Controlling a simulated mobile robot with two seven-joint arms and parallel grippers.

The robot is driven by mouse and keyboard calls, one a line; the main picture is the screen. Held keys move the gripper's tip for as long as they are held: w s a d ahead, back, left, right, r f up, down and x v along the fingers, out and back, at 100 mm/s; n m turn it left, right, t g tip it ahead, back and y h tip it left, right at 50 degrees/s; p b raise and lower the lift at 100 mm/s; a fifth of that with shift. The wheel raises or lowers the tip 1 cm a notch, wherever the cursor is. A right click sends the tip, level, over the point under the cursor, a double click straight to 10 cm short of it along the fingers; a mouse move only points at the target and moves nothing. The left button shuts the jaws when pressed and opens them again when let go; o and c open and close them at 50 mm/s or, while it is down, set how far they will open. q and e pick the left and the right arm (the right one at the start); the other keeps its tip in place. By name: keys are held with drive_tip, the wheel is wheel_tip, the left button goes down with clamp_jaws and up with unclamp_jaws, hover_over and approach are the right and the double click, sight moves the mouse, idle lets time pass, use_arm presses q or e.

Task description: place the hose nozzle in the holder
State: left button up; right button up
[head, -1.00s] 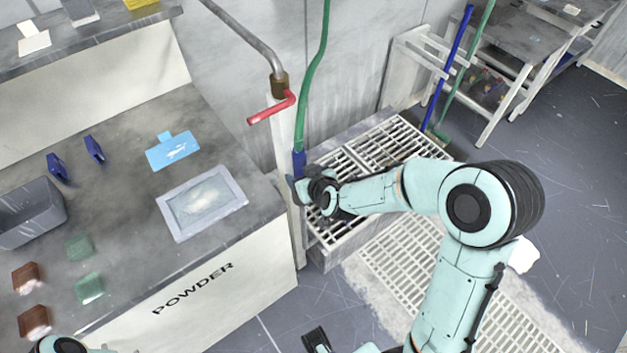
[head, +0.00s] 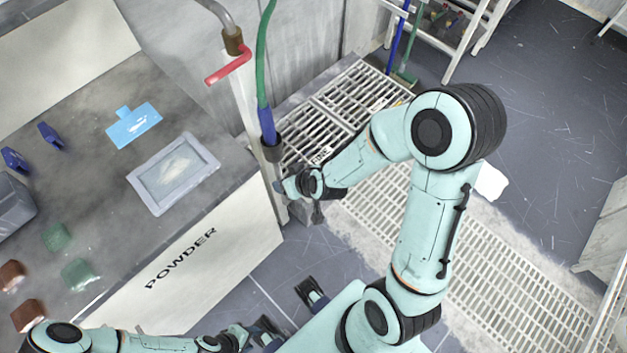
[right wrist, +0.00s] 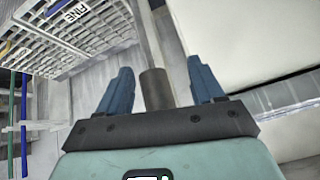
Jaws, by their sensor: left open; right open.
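The blue hose nozzle (head: 267,126) hangs upright at the end of the green hose (head: 263,60). Its lower end meets the dark cup-shaped holder (head: 271,153) on the pale post and appears to be inside it. My right gripper (head: 283,187) is open just below the holder, apart from the nozzle. In the right wrist view, the open fingers of the right gripper (right wrist: 159,68) stand either side of a grey-brown cylinder (right wrist: 155,89), apparently the holder; no nozzle shows there. My left gripper (head: 267,328) is open and empty at the bottom edge, partly cut off.
A red lever (head: 229,66) sticks out from the pipe above the post. The powder bench (head: 95,180) with a grey tray (head: 174,174) stands at the left. A metal grate (head: 345,100) lies behind the holder. The floor (head: 550,110) at the right is mostly clear.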

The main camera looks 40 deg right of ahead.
drive_tip(key=s+a+f+m+g+y, duration=0.1)
drive_tip(key=s+a+f+g, duration=0.3)
drive_tip(key=s+f, duration=0.6)
drive_tip(key=s+a+f+m+g+y, duration=0.1)
drive_tip(key=s+a+f+g, duration=0.3)
drive_tip(key=s+f, duration=0.7)
wheel_tip(320, 180, down, 3)
drive_tip(key=shift+a+r+g+y, duration=0.2)
drive_tip(key=shift+a+g+y, duration=0.2)
drive_tip(key=shift+a+y, duration=0.35)
drive_tip(key=shift+s+a, duration=0.1)
